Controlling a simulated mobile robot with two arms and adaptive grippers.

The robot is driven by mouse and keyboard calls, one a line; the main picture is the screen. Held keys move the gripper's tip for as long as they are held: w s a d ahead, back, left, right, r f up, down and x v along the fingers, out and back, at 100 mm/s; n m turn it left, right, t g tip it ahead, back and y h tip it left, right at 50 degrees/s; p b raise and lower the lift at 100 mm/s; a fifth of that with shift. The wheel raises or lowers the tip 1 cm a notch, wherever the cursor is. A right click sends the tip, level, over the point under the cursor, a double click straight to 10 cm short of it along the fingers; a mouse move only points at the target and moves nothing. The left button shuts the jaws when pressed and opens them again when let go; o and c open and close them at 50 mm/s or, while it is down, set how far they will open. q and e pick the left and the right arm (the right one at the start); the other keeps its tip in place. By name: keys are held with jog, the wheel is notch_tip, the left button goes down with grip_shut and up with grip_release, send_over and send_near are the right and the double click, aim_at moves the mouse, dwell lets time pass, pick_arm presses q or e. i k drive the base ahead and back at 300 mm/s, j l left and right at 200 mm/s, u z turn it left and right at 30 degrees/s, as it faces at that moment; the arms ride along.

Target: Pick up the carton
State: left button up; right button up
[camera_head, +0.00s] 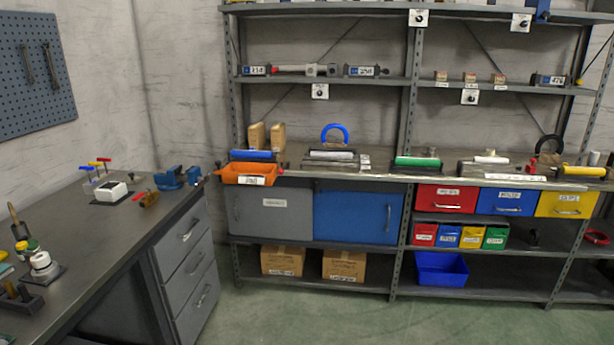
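Two brown cardboard cartons stand on the bottom shelf of the rack. The left carton (283,260) and the right carton (344,265) sit side by side with a gap between them, and both carry small printed labels. They stand below the grey and blue cabinet doors, and their fronts are in plain view. Which of the two is the task's carton I cannot tell. Neither of my grippers shows in the head view.
A workbench (100,235) with drawers, a blue vise (172,178) and small tools runs along the left. The rack's bottom shelf (312,282) also holds a blue bin (441,269) to the right. Rack uprights flank the cartons. Green floor before the rack is clear.

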aim_at(256, 132)
jog(key=i+u, duration=0.35)
jog(key=i, duration=1.4)
